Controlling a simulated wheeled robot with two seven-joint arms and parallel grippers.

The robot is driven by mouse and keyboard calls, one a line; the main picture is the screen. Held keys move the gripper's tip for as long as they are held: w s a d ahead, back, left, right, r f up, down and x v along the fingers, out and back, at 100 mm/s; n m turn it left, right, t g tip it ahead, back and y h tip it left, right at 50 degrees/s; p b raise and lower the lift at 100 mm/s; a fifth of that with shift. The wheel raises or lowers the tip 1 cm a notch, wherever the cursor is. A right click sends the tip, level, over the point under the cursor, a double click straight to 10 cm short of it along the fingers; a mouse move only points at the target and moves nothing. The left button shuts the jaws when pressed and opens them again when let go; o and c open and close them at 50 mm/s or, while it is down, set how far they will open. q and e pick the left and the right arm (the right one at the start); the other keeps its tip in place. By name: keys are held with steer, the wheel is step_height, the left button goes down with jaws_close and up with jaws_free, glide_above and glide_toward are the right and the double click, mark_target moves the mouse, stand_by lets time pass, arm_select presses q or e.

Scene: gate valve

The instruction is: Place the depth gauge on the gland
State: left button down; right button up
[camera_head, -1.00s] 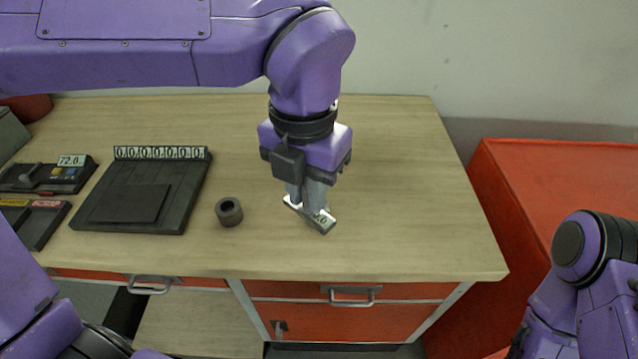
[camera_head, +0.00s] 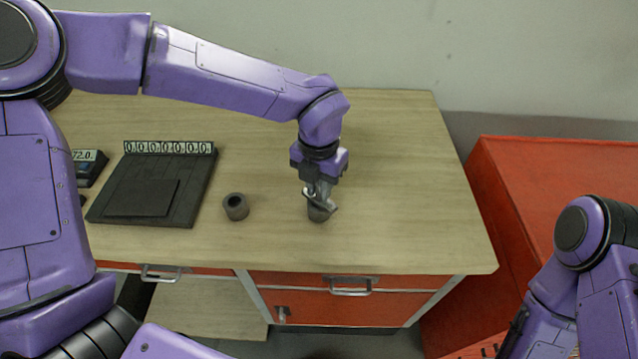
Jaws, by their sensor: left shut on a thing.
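My left gripper (camera_head: 319,193) reaches down over the right part of the bench and is shut on the depth gauge (camera_head: 326,206), a small light-grey flat piece. Directly under it is a short dark grey-brown cylinder (camera_head: 317,215), likely the gland, standing on the bench and partly covered by the gauge. The gauge appears to be at its top; I cannot tell whether they touch. A similar hollow cylinder (camera_head: 236,207) with an open bore stands upright to the left, apart from the gripper. My right gripper is not in view.
A dark flat device with a row of zero digits (camera_head: 150,190) lies left on the wooden bench (camera_head: 400,200). Another small display (camera_head: 88,165) is partly hidden by my left arm. A red cabinet (camera_head: 520,190) stands at right. The bench's right part is clear.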

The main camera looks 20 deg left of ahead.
arm_select(q)
steer(key=shift+f, duration=0.1)
steer(key=c, duration=1)
jaws_free()
steer(key=shift+r, duration=0.35)
step_height(320, 180, up, 12)
steer(key=shift+f+b, duration=0.15)
steer(key=shift+b, duration=0.55)
